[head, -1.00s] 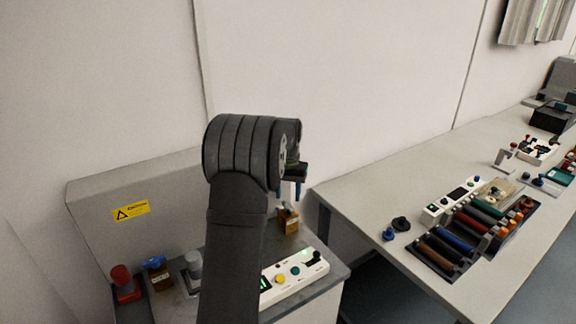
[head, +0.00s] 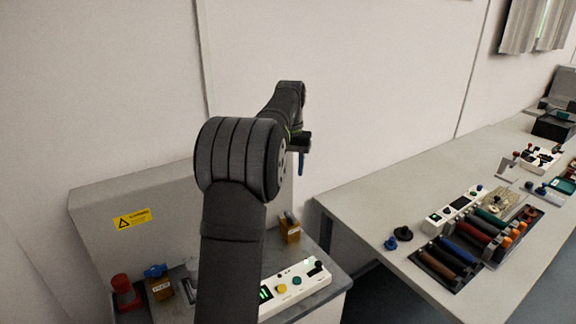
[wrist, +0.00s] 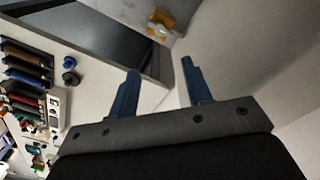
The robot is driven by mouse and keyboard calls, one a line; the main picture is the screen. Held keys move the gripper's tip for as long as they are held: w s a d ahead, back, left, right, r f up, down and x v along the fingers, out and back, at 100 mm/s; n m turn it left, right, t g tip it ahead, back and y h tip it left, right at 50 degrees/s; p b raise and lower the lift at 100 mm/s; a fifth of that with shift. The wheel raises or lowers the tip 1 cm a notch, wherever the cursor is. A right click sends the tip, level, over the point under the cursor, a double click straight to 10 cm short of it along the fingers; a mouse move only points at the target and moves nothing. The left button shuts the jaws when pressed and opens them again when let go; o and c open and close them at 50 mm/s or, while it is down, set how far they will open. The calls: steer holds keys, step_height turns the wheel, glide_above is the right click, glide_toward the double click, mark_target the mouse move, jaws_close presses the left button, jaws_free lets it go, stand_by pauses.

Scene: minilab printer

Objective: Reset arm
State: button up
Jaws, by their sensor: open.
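My gripper (wrist: 158,84) shows in the wrist view with its two blue fingers apart and nothing between them. In the head view my gripper (head: 301,163) hangs in the air above the back right of the grey machine (head: 95,212), and one blue finger is visible. My dark arm rises from the bottom middle of the head view and hides part of the machine. An orange-brown block (head: 289,230) stands on the machine below my gripper. An orange and white object (wrist: 161,27) shows beyond the fingertips in the wrist view.
A white control panel (head: 293,287) with knobs sits on the machine's front. A red knob (head: 122,287) and a blue-topped block (head: 158,283) stand at its left. The long bench (head: 355,208) at right holds a rack of coloured cylinders (head: 441,262) and dark and blue knobs.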

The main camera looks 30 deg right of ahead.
mark_target(290, 214)
step_height(290, 214, down, 18)
steer(key=shift+r, duration=0.25)
stand_by(0.6)
step_height(290, 214, up, 17)
step_height(290, 214, down, 17)
steer(key=shift+f, duration=0.1)
steer(key=n, duration=1.2)
steer(key=shift+r, duration=0.7)
stand_by(0.3)
